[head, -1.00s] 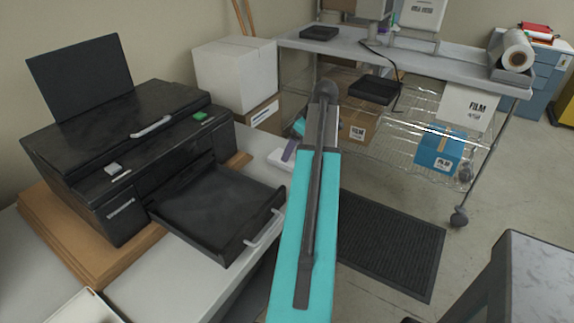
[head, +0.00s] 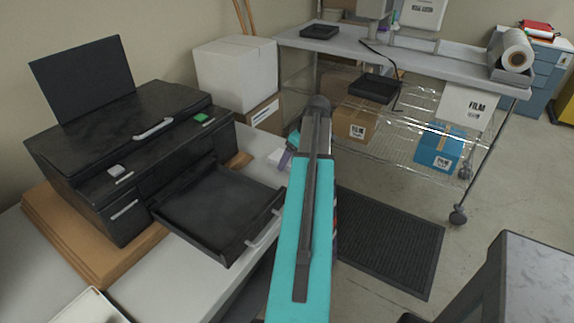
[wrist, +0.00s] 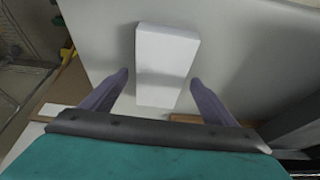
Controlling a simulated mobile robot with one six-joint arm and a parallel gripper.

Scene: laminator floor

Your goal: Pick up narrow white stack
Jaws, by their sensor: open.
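The narrow white stack (wrist: 166,65) is a tall white block on the light table top, in the upper middle of the wrist view. My gripper (wrist: 158,82) is open, with a purple finger on each side of the stack's near end in that view. I see no finger clearly touching it. In the head view a small part of the white stack (head: 277,158) shows beside my gripper (head: 291,143), near the table's far edge. My own teal arm hides much of that area.
A black printer (head: 130,150) with its tray (head: 215,210) pulled out stands on the table, left of my arm. A white box (head: 235,75) is behind it. A wire-shelved cart (head: 400,125) stands at the back right. A dark mat (head: 390,240) lies on the floor.

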